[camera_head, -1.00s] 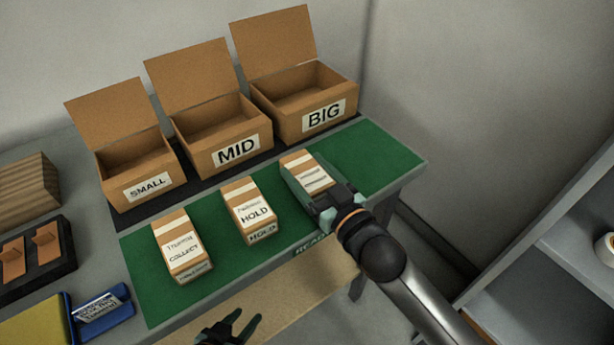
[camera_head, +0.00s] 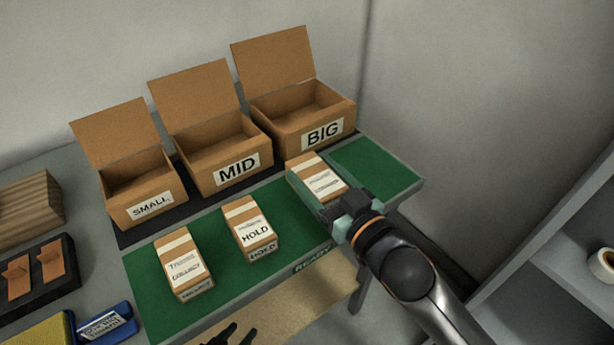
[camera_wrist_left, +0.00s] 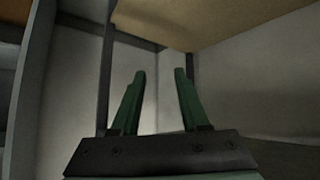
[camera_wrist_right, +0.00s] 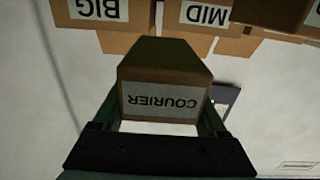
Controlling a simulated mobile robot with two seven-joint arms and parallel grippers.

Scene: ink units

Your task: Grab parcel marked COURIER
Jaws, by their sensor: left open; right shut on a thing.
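The parcel marked COURIER (camera_wrist_right: 162,92) is between the fingers of my right gripper (camera_wrist_right: 158,118) in the right wrist view, its label upside down there. In the head view my right gripper (camera_head: 343,208) is shut on this brown parcel (camera_head: 315,176) at the right part of the green mat; whether it clears the mat is hard to tell. A parcel marked HOLD (camera_head: 250,222) and a parcel marked COLLECT (camera_head: 184,262) stand to its left. My left gripper (camera_wrist_left: 158,82) is open and empty, low at the front of the table (camera_head: 232,338).
Open boxes marked SMALL (camera_head: 148,207), MID (camera_head: 238,168) and BIG (camera_head: 322,133) stand behind the green mat (camera_head: 215,225). A black tray (camera_head: 60,283) and a blue item (camera_head: 106,326) lie at left. Shelves (camera_head: 560,250) stand at right.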

